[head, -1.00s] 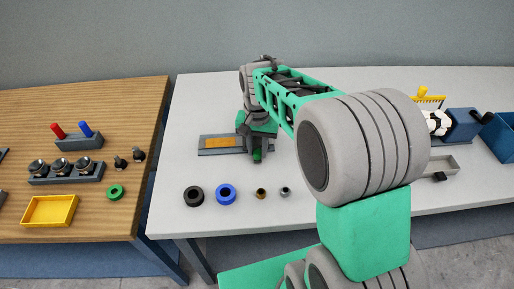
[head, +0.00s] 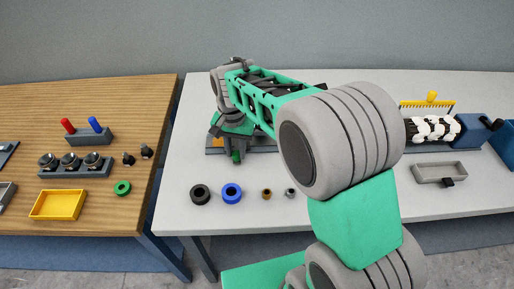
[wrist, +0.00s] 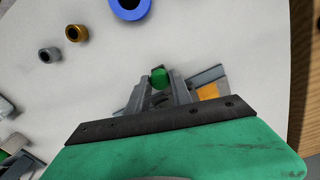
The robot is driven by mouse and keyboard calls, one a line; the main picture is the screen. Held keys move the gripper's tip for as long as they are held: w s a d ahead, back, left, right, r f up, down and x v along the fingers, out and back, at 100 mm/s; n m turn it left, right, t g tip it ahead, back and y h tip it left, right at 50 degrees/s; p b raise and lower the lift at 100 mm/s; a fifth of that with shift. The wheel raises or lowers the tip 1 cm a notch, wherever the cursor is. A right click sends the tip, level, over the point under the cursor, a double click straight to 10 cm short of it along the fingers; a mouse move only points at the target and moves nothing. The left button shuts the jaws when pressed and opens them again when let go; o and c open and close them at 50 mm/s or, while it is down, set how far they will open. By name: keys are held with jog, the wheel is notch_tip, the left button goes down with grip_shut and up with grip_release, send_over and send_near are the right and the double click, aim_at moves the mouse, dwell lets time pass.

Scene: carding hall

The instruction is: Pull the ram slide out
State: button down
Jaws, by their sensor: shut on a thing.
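The ram slide shows as a grey rail (head: 262,150) with an orange part (head: 200,138) at its left end, on the pale table. My gripper (head: 236,152) covers much of it from above. A small green knob (head: 236,157) shows at the fingertips. In the wrist view, my gripper (wrist: 166,92) is shut on the green knob (wrist: 159,78), whose round end sits between the fingers. The orange part (wrist: 207,92) and a piece of the grey rail (wrist: 208,76) show just right of the fingers. The rest of the slide is hidden.
A black ring (head: 200,194), a blue ring (head: 231,193) and two small bushings lie in front of the slide. A grey tray (head: 440,173) and a yellow comb (head: 430,104) are at the right. A wooden table (head: 110,205) with parts stands left.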

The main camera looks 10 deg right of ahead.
jog(key=shift+w+a+r, duration=0.1)
jog(key=shift+w+a, duration=0.15)
jog(key=shift+a, duration=0.7)
jog(key=shift+w+a, duration=0.2)
jog(key=shift+a, duration=0.75)
jog(key=c, duration=1.1)
grip_release()
jog(key=shift+a, duration=0.15)
jog(key=shift+c, duration=0.2)
jog(key=shift+r, duration=0.4)
notch_tip(320, 180, up, 7)
